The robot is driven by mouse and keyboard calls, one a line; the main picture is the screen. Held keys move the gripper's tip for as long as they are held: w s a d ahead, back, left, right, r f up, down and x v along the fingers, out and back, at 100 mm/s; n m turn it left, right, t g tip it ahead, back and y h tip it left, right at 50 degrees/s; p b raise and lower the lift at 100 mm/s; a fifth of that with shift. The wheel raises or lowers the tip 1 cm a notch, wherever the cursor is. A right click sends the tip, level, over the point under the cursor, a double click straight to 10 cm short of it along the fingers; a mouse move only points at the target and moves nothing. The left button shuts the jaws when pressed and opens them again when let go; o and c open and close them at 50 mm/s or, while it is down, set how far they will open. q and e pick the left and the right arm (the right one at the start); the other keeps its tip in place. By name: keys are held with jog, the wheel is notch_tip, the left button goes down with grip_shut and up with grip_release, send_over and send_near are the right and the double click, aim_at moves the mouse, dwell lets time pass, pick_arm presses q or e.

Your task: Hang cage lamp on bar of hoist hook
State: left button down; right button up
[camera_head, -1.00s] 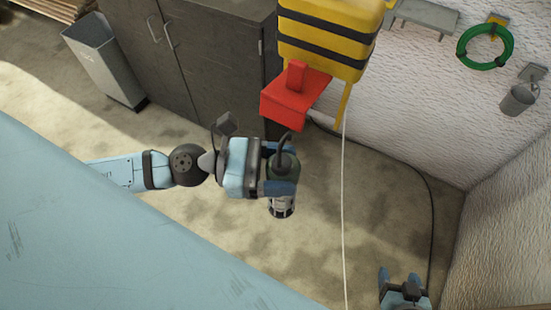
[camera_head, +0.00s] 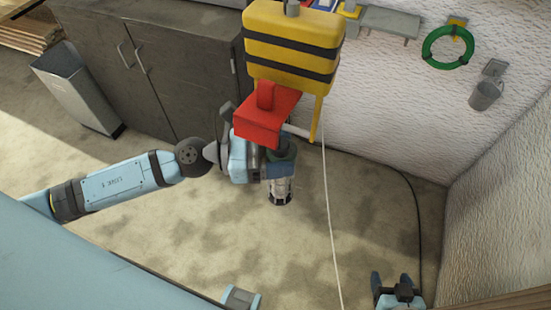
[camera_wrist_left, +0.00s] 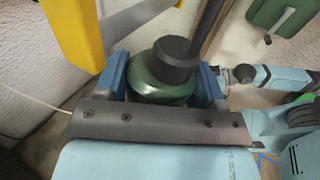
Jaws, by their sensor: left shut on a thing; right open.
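The cage lamp (camera_head: 281,190) hangs upright with its cage end down. My left gripper (camera_head: 280,166) is shut on its green body, which also shows in the left wrist view (camera_wrist_left: 158,82) with a black cap and stem above. In the head view the lamp's top and hook are hidden behind the red part (camera_head: 264,120) of the hoist hook. The pale bar (camera_head: 296,131) of the hoist hook runs from the red part to a yellow upright. I cannot tell whether the lamp's hook touches the bar. My right gripper (camera_head: 392,282) is open and empty, low at the right.
The yellow-and-black hoist block (camera_head: 293,45) is above the red part. A thin white cord (camera_head: 329,210) hangs beside the lamp. A dark cabinet (camera_head: 150,60) and a grey bin (camera_head: 78,92) stand at the left. A green hose (camera_head: 447,47) and a bucket (camera_head: 485,95) hang on the wall.

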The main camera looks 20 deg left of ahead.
pick_arm(q)
jog(key=shift+w, duration=1.05)
jog(key=shift+f+b, duration=1.35)
jog(key=shift+c, duration=0.7)
grip_release()
jog(key=shift+f, duration=0.1)
